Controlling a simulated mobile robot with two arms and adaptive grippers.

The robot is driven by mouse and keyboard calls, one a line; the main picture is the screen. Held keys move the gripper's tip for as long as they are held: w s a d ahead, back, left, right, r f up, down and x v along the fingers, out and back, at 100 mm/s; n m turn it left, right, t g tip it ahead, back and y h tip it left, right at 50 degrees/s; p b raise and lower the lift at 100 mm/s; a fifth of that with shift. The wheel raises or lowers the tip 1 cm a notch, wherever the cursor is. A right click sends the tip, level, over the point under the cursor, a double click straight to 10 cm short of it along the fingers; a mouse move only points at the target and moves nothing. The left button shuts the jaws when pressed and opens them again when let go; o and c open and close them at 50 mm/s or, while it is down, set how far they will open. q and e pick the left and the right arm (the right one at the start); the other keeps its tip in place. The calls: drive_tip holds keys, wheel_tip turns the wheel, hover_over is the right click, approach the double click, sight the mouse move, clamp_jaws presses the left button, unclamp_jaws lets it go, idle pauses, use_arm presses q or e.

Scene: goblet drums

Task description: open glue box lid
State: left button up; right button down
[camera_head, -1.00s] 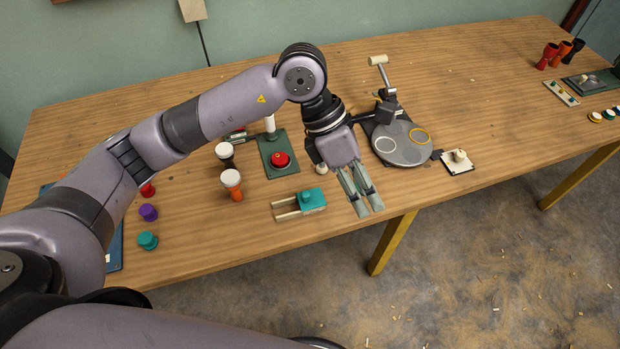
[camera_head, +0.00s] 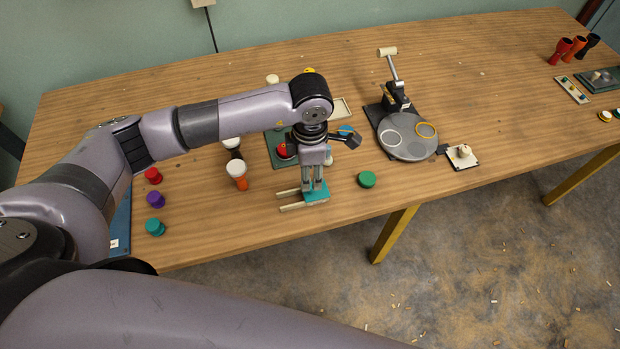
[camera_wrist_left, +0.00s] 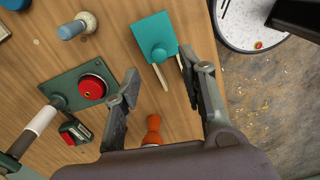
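The glue box is most likely the teal box (camera_head: 318,194) with two pale wooden rails (camera_head: 290,200), near the table's front edge. My right gripper is not in view.
A red button (camera_wrist_left: 92,88) on a green base stands beside the box. Orange-and-white (camera_head: 237,170) and black-and-white drums stand to the left. A green round piece (camera_head: 367,179) and a grey disc stand (camera_head: 408,138) are to the right. The table's front edge is close.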

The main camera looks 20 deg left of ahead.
use_arm(q)
drive_tip(key=shift+f+p, duration=0.3)
drive_tip(key=shift+f, duration=2.35)
drive_tip(key=shift+c, duration=0.5)
clamp_jaws()
